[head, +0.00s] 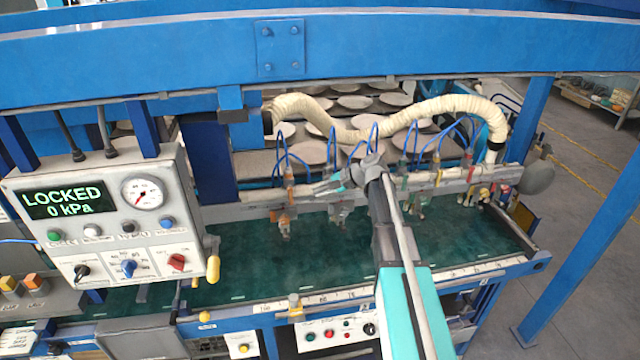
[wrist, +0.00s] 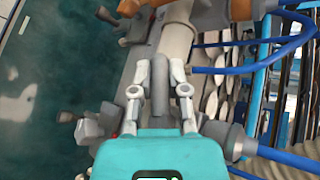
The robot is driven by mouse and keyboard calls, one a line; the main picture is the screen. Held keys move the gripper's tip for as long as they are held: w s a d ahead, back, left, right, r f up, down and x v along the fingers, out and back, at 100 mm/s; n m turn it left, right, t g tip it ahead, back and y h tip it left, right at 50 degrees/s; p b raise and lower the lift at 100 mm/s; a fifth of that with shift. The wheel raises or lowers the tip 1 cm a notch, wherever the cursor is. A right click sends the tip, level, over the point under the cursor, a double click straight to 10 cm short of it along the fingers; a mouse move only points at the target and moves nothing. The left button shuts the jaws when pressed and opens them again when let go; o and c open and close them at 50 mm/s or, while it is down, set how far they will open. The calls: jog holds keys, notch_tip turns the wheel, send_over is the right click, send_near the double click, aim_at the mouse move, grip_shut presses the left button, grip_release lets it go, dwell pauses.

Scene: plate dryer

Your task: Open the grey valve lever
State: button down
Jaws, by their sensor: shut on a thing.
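My gripper (wrist: 159,72) is shut on the grey valve lever (wrist: 158,90). In the wrist view its two light grey fingers lie on either side of the dark grey bar, which runs along between them. The lever's joint with the pipe is partly hidden by the fingers. In the head view my gripper (head: 314,190) reaches left along the rail of fittings above the green bed; the lever is too small to make out there. The display (head: 66,200) on the control box reads LOCKED and 0 kPa.
A cream hose (head: 400,122) arches behind my arm, above rows of pale plates (head: 312,151). Blue tubes and fittings crowd the rail (head: 425,185). The green bed (head: 190,230) has open room in front. A blue frame beam (head: 150,55) crosses above.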

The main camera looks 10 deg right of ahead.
dwell(0.4)
jog(key=c, duration=0.6)
grip_release()
jog(key=shift+c, duration=0.2)
jog(key=shift+f+b, duration=0.1)
jog(key=shift+b, duration=0.45)
